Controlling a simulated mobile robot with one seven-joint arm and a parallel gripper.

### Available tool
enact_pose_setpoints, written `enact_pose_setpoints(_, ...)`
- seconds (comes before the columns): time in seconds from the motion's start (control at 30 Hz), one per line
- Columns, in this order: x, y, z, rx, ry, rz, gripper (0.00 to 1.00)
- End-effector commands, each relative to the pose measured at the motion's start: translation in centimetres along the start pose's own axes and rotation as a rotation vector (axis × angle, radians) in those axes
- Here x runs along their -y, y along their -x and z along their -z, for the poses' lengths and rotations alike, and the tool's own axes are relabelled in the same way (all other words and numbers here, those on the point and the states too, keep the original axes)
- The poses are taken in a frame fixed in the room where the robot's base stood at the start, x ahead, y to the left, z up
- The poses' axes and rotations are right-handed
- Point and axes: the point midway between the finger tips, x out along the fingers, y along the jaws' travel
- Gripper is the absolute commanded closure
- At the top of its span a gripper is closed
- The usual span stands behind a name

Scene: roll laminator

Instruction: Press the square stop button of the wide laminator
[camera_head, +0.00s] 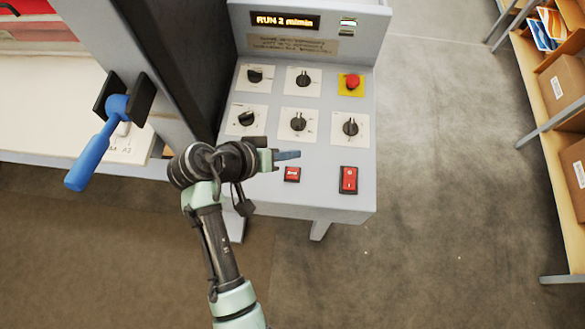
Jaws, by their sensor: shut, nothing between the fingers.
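The wide laminator's grey control panel (325,203) is in the head view, right of my arm. A small red button (292,174) with a pale marking sits near the panel's lower edge; it looks like the square stop button. My gripper (290,155) is shut and empty, with its fingers pointing right. Its fingertips appear just above this button in the picture, apart from it; their height over the panel is hard to tell. The wrist and gripper hide the panel's lower left part.
A red rocker switch (349,180) is right of the button. Several black knobs (298,122) and a red mushroom button (351,82) on yellow sit higher up. The display (285,21) reads "RUN 2 m/min". A blue-handled lever (92,152) is at left, shelves (536,85) at right.

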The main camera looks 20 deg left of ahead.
Motion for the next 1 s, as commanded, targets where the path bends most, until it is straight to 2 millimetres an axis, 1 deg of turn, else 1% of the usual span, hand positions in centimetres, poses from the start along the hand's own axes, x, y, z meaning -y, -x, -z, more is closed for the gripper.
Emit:
enact_pose_setpoints(0.27, 0.6, -0.8, -0.5, -0.002, -0.001, 0.002, 1.00)
enact_pose_setpoints(0.47, 1.9, -2.4, -1.7, -0.002, 0.000, 0.003, 1.00)
enact_pose_setpoints(0.7, 3.6, -4.9, -3.5, -0.002, -0.001, 0.003, 1.00)
enact_pose_setpoints(0.83, 4.2, -5.8, -4.1, -0.001, 0.000, 0.002, 1.00)
enact_pose_setpoints(1.0, 4.5, -6.2, -4.4, -0.002, 0.000, 0.002, 1.00)
